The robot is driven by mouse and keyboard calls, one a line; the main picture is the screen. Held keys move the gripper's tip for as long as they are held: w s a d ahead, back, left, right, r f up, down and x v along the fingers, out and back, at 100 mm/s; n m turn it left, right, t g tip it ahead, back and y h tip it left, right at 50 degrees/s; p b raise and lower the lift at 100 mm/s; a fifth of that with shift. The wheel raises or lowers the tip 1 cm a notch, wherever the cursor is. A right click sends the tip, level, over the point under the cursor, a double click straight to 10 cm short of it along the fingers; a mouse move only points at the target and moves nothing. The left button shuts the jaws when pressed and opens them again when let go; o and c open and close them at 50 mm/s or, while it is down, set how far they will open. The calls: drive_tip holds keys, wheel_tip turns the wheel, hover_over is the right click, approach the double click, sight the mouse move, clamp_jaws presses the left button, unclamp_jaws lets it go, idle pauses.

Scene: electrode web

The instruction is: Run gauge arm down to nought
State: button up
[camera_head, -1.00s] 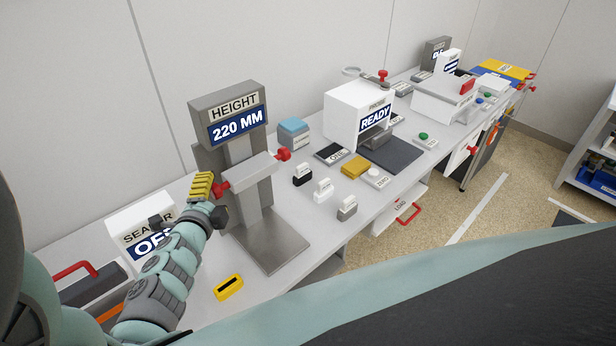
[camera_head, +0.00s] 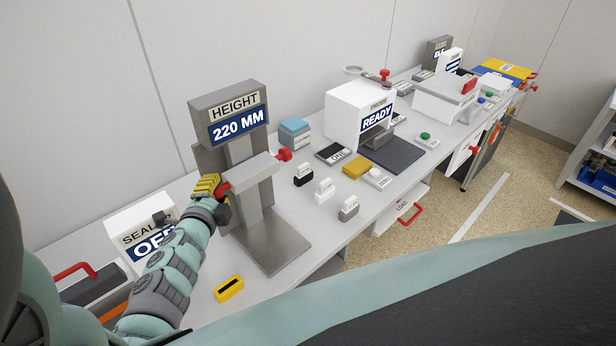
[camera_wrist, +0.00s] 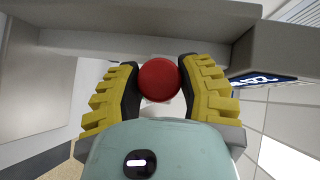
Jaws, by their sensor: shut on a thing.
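The height gauge (camera_head: 227,98) is a grey stand with a column and a flat base; its display reads 220 MM. Its light grey gauge arm (camera_head: 252,170) sits partway up the column, with a red knob at each end. The right-hand knob (camera_head: 284,155) is free. My gripper (camera_head: 213,187) is at the left-hand knob. In the wrist view the red knob (camera_wrist: 158,80) sits between the yellow-and-black fingers of my gripper (camera_wrist: 157,85), which are shut on it. In the head view the fingers mostly hide this knob.
A white sealer box (camera_head: 140,232) reading OFF stands left of the gauge, close to my arm. A yellow slotted block (camera_head: 229,289) lies in front. Small labelled blocks (camera_head: 323,190) and a white box reading READY (camera_head: 358,115) stand to the right. The gauge base (camera_head: 272,240) is bare.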

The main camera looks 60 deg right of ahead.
clamp_jaws()
drive_tip(key=shift+f, duration=0.1)
wheel_tip(320, 180, down, 17)
drive_tip(key=b, duration=1.6)
drive_tip(key=shift+f+b, duration=0.2)
drive_tip(key=shift+b, duration=0.1)
drive_tip(key=shift+r, duration=0.1)
drive_tip(key=o, duration=0.9)
unclamp_jaws()
drive_tip(key=shift+c, duration=0.2)
drive_tip(key=shift+r, duration=0.1)
